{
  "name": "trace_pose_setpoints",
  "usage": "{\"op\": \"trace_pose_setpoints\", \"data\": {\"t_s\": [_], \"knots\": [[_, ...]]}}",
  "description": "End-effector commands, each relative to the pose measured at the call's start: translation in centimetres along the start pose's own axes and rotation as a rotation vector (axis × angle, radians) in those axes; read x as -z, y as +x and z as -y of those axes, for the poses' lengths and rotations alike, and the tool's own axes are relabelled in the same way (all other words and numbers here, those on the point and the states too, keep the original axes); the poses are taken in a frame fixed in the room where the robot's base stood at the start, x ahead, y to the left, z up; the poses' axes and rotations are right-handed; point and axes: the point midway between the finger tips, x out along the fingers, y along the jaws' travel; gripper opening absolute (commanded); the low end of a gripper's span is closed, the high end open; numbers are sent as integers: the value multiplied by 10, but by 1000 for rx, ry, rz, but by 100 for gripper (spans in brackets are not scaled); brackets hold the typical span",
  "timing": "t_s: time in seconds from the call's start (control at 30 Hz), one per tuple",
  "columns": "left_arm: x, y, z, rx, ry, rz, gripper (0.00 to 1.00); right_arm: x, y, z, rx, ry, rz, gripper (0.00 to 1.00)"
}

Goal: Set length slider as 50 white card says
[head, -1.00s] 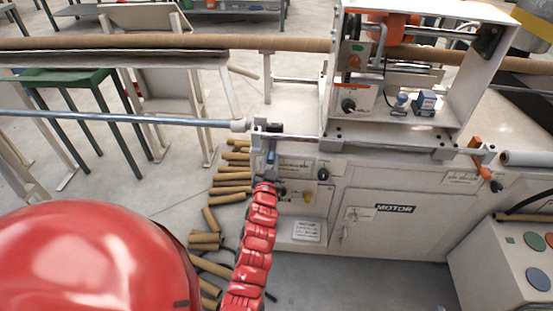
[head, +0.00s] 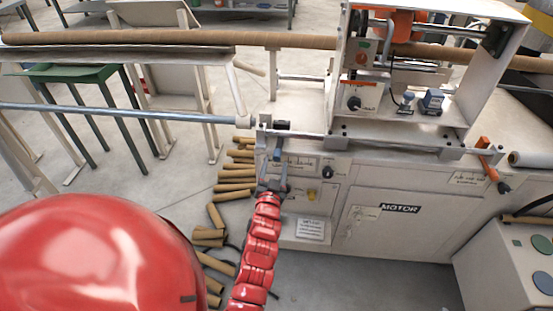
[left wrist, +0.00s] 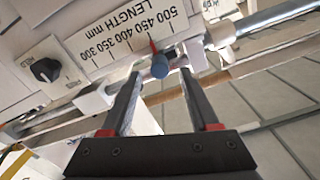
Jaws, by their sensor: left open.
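The length scale (left wrist: 130,38) shows in the left wrist view, a white plate with figures from 300 to 500 mm. A slider with a blue knob (left wrist: 160,67) and a red pointer (left wrist: 153,46) sits at its high end, the pointer near 450 to 500; the exact reading is unclear. My left gripper (left wrist: 160,78) is open, its fingertips on either side of the knob and apart from it. In the head view, my left gripper (head: 273,183) is just below the knob. A white card (head: 312,228) lies low on the machine; its print is too small to read.
The machine cabinet (head: 365,228) with its MOTOR label fills the right. A black dial (left wrist: 46,70) is beside the scale. A long steel rod (head: 130,114) reaches in from the left. Cardboard tubes (head: 235,187) lie on the floor. A button console (head: 505,265) stands at the lower right.

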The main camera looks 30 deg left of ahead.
Motion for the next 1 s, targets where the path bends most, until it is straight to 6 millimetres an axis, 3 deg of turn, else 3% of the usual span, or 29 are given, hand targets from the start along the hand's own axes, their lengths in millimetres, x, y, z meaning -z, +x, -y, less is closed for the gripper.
{"op": "trace_pose_setpoints", "data": {"t_s": [0.3, 0.5, 0.7, 1.0], "knots": [[-3, -77, -1, -2, 0, 2, 61, -2, -12, 1, 0, 0, 0, 73], [-2, -111, -2, -3, -2, 2, 61, -3, -15, 1, 0, 0, 0, 73], [-1, -127, 0, -1, 0, 2, 61, -3, -16, 1, 0, 0, 0, 73], [0, -128, 0, 0, 1, 1, 61, -3, -16, 1, 0, 0, 0, 73]]}}
